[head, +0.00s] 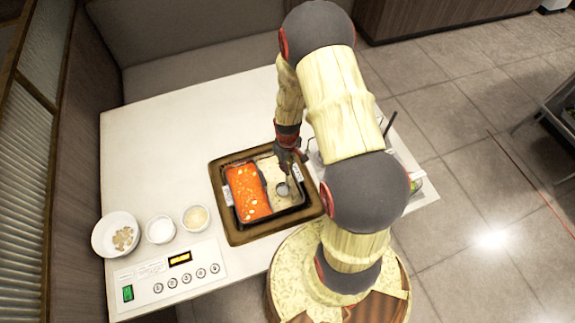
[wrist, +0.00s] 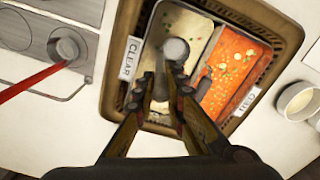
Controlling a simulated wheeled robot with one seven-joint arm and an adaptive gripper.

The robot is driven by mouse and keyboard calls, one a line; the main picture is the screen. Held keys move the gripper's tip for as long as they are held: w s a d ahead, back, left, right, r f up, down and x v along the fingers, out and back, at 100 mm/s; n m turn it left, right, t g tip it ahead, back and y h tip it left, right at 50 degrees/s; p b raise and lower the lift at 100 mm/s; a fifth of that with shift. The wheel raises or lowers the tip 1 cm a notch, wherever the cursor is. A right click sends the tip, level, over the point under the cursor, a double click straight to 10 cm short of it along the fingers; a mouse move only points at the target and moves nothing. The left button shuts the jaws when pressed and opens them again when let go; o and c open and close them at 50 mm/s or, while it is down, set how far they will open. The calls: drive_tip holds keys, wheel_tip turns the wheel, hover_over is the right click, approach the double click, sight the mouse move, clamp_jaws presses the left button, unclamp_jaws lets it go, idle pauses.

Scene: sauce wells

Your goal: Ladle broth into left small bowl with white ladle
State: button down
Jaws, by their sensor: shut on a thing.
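My gripper (head: 287,150) is shut on a ladle, whose pale grey-white bowl (head: 283,189) is at the clear broth. In the wrist view the ladle's bowl (wrist: 176,50) shows just beyond my fingertips (wrist: 161,92). I cannot tell whether it holds broth. The clear broth (head: 276,168) fills the right well in the head view, beside the red broth (head: 247,190). The left small bowl (head: 160,229) is white, and its contents are hard to make out. The right small bowl (head: 196,218) holds something yellowish.
A larger white bowl (head: 115,235) with brown pieces stands at the far left. A control panel (head: 165,281) with several knobs lies in front of the bowls. A brown tray (head: 226,226) surrounds the wells. A red handle (wrist: 30,84) rests left in the wrist view.

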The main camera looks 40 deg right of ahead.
drive_tip(key=shift+f+b, duration=2.25)
drive_tip(key=shift+f, duration=1)
drive_tip(key=shift+r, duration=0.2)
drive_tip(key=shift+r+p, duration=3.95)
drive_tip(key=shift+r, duration=1.95)
drive_tip(key=shift+r+p, duration=0.3)
drive_tip(key=shift+r, duration=0.05)
wheel_tip(320, 180, up, 4)
drive_tip(key=shift+w+a+f+p, duration=0.1)
drive_tip(key=shift+a+p, duration=0.05)
drive_tip(key=shift+p, duration=1.05)
drive_tip(key=w+a+b, duration=0.2)
drive_tip(key=w+a, duration=0.2)
drive_tip(key=a, duration=1.2)
drive_tip(key=w+a+b, duration=0.2)
drive_tip(key=w+a, duration=0.3)
drive_tip(key=a, duration=1.2)
drive_tip(key=w+a+b, duration=0.2)
drive_tip(key=w+a, duration=0.2)
drive_tip(key=a, duration=1.2)
drive_tip(key=shift+w+a+f, duration=0.2)
drive_tip(key=shift+w+f, duration=0.1)
drive_tip(key=shift+f, duration=0.05)
